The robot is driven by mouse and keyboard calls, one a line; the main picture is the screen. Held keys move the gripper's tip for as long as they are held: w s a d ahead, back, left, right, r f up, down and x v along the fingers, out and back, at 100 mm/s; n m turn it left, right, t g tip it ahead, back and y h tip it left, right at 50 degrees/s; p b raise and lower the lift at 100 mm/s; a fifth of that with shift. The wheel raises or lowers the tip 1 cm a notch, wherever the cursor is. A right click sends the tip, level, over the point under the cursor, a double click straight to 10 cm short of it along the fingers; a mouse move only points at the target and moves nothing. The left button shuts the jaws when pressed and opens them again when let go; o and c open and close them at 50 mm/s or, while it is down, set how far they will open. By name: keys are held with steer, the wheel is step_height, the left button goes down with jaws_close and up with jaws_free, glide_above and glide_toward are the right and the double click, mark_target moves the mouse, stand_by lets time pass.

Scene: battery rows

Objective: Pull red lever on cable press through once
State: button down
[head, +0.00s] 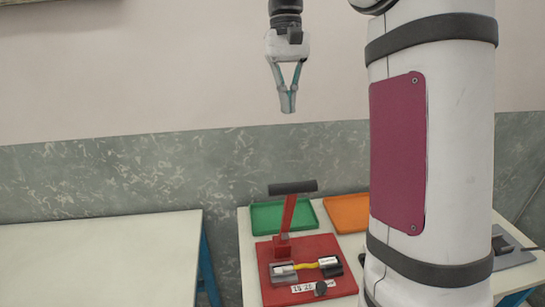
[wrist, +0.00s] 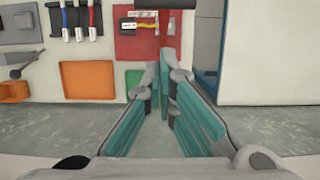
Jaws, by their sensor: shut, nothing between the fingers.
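The cable press has a red base (head: 310,252) and stands on the table in the head view. Its red lever (head: 288,213) stands nearly upright with a dark crossbar handle (head: 292,187) on top. A yellow cable piece (head: 307,265) lies across the grey blocks on the base. My gripper (head: 288,108) is shut and empty, pointing down, high above the press and apart from it. In the wrist view the press (wrist: 145,45) shows at the top, beyond my closed fingers (wrist: 165,75), and the dark handle is at the upper edge.
A green tray (head: 262,222) and an orange tray (head: 340,224) lie behind the press. A bare white table (head: 100,255) stands to the left, with a gap between the tables. My arm column hides part of the right side.

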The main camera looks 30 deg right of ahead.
steer(key=shift+w, duration=0.15)
steer(key=shift+f, duration=0.1)
steer(key=s+a+p+x, duration=0.1)
steer(key=s+p+x, duration=0.1)
steer(key=x, duration=1)
steer(key=shift+s, duration=0.4)
steer(key=shift+a, duration=0.15)
